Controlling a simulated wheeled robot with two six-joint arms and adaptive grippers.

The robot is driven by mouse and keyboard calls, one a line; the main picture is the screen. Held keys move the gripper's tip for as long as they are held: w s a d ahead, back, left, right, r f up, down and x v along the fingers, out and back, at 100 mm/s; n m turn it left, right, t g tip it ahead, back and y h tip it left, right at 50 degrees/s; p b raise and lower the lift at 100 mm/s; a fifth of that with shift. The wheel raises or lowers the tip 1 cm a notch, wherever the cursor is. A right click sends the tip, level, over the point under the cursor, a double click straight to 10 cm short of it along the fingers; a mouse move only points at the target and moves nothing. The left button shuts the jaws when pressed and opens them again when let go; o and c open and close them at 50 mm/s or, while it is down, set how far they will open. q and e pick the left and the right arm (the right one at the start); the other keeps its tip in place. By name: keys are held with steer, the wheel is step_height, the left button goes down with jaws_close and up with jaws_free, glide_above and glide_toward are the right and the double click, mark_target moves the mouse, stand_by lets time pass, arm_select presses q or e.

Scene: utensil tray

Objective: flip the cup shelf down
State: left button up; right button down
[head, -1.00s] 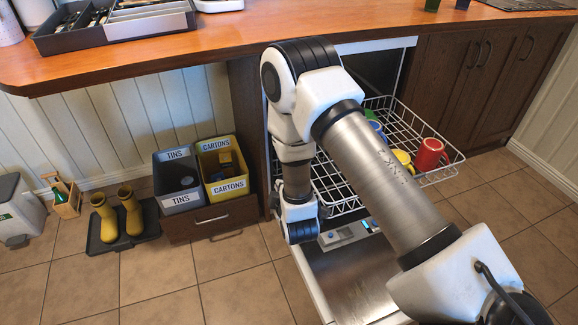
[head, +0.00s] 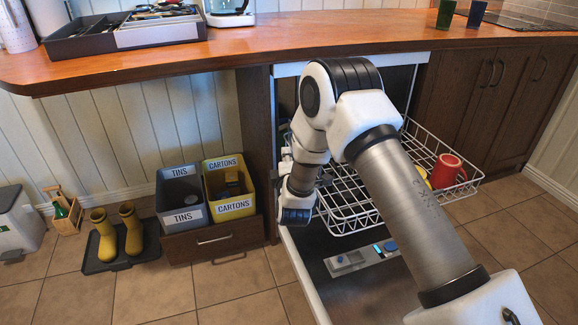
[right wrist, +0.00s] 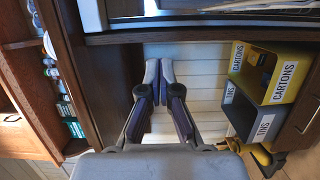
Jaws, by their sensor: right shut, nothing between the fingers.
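The white wire dishwasher rack (head: 355,228) is pulled out below the counter in the head view. A red mug (head: 447,170) stands in its right part, with a yellow cup (head: 424,175) beside it, mostly behind my right arm. I cannot make out the cup shelf; my right arm covers the rack's left and middle. My right wrist is over the rack's left edge. In the right wrist view, my right gripper (right wrist: 158,75) is shut and empty, its fingertips together in front of pale wall panels. My left gripper is not in view.
The dishwasher door (head: 350,290) lies open below the rack. Left of it stand a grey tins bin (head: 184,195) and a yellow cartons bin (head: 228,185) in a pulled-out drawer. The wooden counter (head: 300,42) runs above.

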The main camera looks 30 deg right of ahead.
steer(key=w+d+b, duration=0.1)
steer(key=w+d, duration=0.1)
steer(key=d, duration=0.3)
steer(key=shift+w+d, duration=0.2)
steer(key=shift+d, duration=0.1)
